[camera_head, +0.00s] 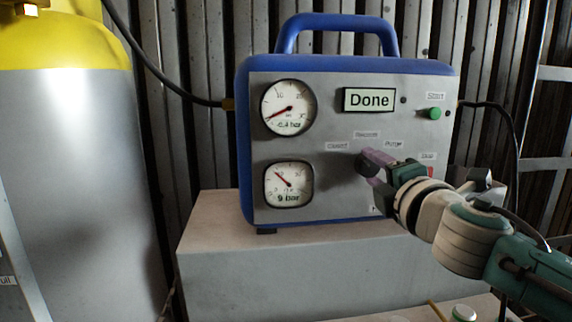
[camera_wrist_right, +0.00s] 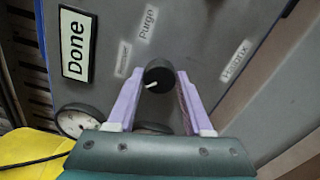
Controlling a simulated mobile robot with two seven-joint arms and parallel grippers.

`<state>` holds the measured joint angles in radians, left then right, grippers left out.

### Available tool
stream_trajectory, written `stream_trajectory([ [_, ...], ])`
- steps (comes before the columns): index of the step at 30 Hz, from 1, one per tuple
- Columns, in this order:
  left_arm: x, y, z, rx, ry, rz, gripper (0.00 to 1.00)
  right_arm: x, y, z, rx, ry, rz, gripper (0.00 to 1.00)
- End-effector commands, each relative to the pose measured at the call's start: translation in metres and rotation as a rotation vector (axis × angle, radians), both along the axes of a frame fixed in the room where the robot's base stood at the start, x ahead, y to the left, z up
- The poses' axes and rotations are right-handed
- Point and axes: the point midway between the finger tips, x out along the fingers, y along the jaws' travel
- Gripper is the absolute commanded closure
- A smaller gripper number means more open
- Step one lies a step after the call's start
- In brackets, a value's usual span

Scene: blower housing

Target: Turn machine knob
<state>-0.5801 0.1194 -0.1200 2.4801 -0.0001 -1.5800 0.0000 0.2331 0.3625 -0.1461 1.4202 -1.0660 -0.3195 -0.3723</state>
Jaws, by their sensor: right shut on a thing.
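The machine (camera_head: 330,210) is a blue-framed box with a grey front panel, a lit display (camera_head: 369,100) reading "Done" and two dials. The machine knob (camera_wrist_right: 159,72) is round and black, and its white mark points to the lower left in the right wrist view. My right gripper (camera_head: 371,166) is at the panel under the "Purge" label, its purple fingers shut on the knob from two sides. In the head view the fingers hide most of the knob. My left gripper is not in view.
The upper gauge (camera_head: 289,107) reads -0.4 bar and the lower gauge (camera_head: 288,184) 9 bar. A green button (camera_head: 434,113) is at the panel's upper right. The machine stands on a grey block (camera_head: 290,270). A large yellow-topped cylinder (camera_head: 75,180) stands at left.

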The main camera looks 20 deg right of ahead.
Motion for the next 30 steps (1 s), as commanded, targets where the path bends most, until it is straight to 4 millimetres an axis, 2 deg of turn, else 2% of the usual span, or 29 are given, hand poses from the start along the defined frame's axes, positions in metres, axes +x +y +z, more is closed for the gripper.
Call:
stream_trajectory([
  [12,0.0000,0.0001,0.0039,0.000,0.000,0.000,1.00,0.0000,0.0001,0.0007,-0.233,0.056,0.000,1.00],
  [30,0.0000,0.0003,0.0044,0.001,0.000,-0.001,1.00,0.0000,-0.0001,0.0004,-0.289,0.069,0.000,1.00],
])
